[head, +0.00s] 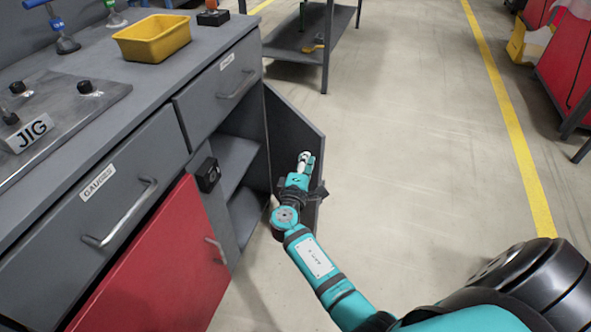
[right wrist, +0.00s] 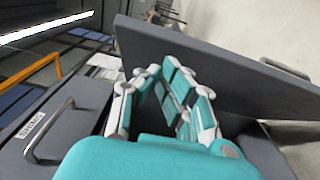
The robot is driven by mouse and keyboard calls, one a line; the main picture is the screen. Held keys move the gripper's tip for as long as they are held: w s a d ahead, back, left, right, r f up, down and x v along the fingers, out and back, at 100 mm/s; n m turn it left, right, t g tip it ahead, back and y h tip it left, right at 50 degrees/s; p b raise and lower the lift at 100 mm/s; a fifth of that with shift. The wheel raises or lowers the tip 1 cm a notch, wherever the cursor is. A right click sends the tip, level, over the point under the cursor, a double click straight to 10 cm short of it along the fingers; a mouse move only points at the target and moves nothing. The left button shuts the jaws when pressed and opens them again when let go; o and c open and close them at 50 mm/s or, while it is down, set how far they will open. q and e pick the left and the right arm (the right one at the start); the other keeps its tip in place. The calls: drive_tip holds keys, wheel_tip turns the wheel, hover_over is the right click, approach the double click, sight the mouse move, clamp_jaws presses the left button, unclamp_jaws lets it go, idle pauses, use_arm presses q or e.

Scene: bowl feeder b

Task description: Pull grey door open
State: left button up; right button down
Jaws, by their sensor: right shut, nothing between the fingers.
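The grey door (head: 285,130) stands swung out from the right end of the grey cabinet, and the shelves behind it show. In the right wrist view the grey door (right wrist: 215,65) is a large dark panel across the picture, with its handle (right wrist: 285,68) on the far side. My right gripper (head: 305,158) is in front of the door's inner face. Its fingers also show in the right wrist view (right wrist: 175,95), shut and empty, close to the panel; I cannot tell whether they touch it. My left gripper is not in view.
A yellow bin (head: 152,38) and a jig plate (head: 50,110) are on the worktop. A grey table (head: 300,40) stands behind.

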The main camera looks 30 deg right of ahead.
drive_tip(key=shift+d, duration=0.6)
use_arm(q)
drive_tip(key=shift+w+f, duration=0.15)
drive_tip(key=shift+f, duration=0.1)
use_arm(e)
drive_tip(key=shift+d, duration=0.1)
